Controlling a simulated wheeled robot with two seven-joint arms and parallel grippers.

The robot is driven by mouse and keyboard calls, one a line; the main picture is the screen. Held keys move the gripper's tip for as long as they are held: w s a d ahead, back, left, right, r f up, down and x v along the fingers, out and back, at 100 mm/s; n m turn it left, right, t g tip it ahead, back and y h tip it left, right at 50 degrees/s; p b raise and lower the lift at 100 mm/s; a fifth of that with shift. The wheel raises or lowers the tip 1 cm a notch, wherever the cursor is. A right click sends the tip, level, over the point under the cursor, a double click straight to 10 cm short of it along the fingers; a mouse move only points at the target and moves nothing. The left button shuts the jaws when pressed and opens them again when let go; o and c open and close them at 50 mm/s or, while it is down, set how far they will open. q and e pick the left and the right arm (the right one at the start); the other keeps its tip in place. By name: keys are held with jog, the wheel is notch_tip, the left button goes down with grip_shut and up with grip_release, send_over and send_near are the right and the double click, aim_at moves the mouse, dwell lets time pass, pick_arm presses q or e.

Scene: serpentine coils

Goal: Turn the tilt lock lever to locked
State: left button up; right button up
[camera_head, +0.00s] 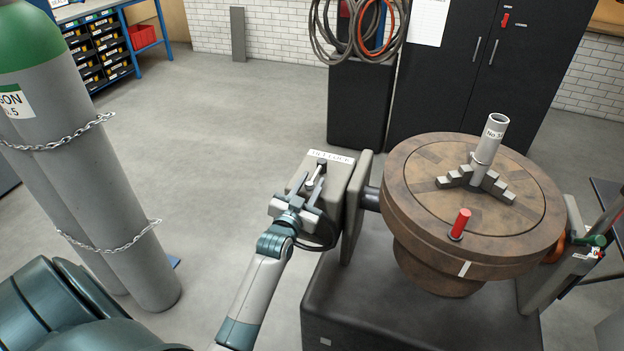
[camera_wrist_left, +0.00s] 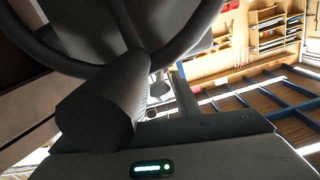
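The tilt lock lever (camera_head: 315,177) shows in the head view as a short pale stem with a dark end, on top of the grey tilt housing (camera_head: 340,186). It slants up and to the right, just below a white label (camera_head: 331,156) whose lettering is too small to read surely. My left gripper (camera_head: 303,192) is at the lever's lower left, over the housing. It overlaps the lever's lower part, so I cannot tell whether it touches or grips it. The left wrist view shows a dark cylinder (camera_wrist_left: 98,108) and a dark ring (camera_wrist_left: 190,38) close up, not the lever. My right gripper is not seen.
Chained gas cylinders (camera_head: 110,200) stand at left. Open floor (camera_head: 230,130) lies between them and the housing.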

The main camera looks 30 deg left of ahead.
pick_arm(q)
jog(key=shift+w, duration=0.4)
grip_shut()
